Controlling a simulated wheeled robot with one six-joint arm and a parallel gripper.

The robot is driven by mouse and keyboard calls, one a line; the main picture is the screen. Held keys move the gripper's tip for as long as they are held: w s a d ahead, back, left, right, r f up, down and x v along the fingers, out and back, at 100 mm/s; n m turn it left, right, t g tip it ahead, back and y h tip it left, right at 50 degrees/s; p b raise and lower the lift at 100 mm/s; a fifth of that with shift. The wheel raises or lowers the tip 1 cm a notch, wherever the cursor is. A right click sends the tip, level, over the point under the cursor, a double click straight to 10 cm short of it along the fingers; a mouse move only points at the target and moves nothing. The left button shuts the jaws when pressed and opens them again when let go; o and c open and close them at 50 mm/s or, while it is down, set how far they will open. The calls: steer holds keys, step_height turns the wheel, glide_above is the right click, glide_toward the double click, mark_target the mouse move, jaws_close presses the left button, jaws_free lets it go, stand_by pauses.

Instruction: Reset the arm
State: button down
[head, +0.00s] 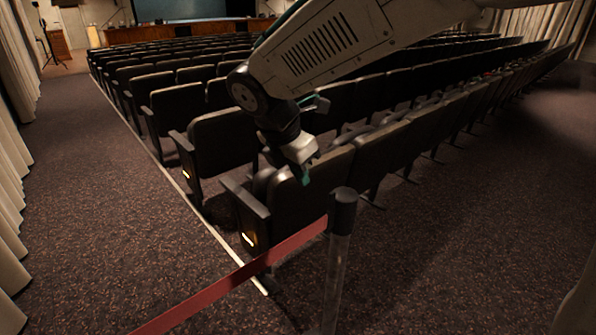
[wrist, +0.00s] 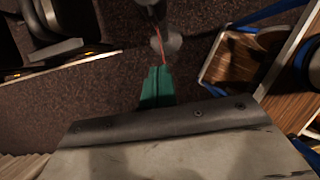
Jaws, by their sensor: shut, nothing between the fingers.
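My arm reaches in from the upper right in the head view, bent down at the wrist. My gripper (head: 306,176) points downward in front of the nearest row of seats, above and behind the barrier post. In the wrist view my gripper (wrist: 157,86) shows its green fingers together with nothing between them. Beyond the fingertips lies carpeted floor. I cannot tell from the head view whether the gripper touches the seat behind it.
Rows of dark seats (head: 222,138) fill the hall. A wooden surface (wrist: 232,76) with blue edging is at right. Carpet (head: 110,215) is clear at left.

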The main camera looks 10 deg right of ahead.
steer(key=s+d+m+y, duration=0.1)
steer(key=s+d+m, duration=0.8)
steer(key=s+m, duration=0.3)
steer(key=s+d+r+m+g+y, duration=0.1)
steer(key=s+d+m+y, duration=0.1)
steer(key=s+d+m, duration=0.8)
steer(key=s+m, duration=0.2)
steer(key=s, duration=0.1)
steer(key=shift+r+m+y, duration=0.15)
steer(key=shift+m+y, duration=0.15)
steer(key=shift+m, duration=0.1)
